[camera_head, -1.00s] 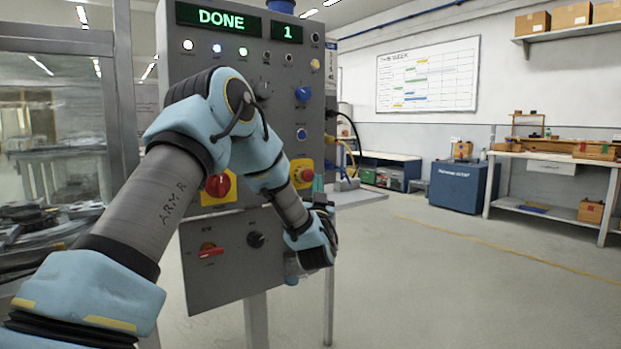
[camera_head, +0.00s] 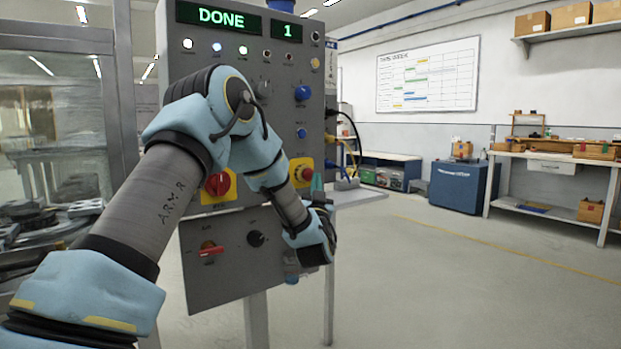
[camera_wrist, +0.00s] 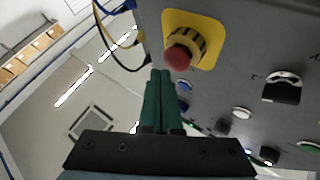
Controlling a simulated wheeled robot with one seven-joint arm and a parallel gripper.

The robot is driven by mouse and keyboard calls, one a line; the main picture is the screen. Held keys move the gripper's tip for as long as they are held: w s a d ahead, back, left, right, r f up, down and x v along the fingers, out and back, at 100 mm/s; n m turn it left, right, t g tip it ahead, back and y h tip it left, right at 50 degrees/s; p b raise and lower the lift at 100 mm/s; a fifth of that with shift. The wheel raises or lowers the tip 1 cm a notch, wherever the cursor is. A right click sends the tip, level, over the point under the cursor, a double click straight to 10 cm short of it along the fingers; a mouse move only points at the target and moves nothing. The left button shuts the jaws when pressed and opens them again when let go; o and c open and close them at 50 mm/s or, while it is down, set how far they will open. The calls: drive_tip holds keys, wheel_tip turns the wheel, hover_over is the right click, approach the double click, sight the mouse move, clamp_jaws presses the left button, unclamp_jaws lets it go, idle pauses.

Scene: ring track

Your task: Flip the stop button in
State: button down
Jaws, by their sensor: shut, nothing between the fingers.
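The stop button (camera_head: 306,173) is a red mushroom head on a yellow plate, on the right side of the grey control panel (camera_head: 224,272). In the wrist view the stop button (camera_wrist: 178,57) shows its red cap on a dark collar, at the upper middle. My gripper (camera_head: 317,184) is beside the button's lower right in the head view, its teal fingers pointing up. In the wrist view my gripper (camera_wrist: 160,73) is shut and empty, with its fingertips just below and left of the red cap. I cannot tell whether they touch it.
The floor to the right is clear up to the blue cabinet (camera_head: 464,186).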

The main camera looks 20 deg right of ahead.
drive_tip(key=shift+w+a+b, duration=0.2)
drive_tip(key=shift+w+b, duration=0.1)
drive_tip(key=shift+w, duration=0.45)
idle(0.9)
drive_tip(key=shift+s, duration=0.15)
drive_tip(key=shift+s+d+b, duration=0.2)
drive_tip(key=shift+s+b, duration=0.25)
drive_tip(key=shift+s, duration=0.35)
drive_tip(key=s+b, duration=0.1)
drive_tip(key=s, duration=0.1)
drive_tip(key=s+d, duration=0.1)
drive_tip(key=s, duration=0.2)
drive_tip(key=shift+b, duration=0.4)
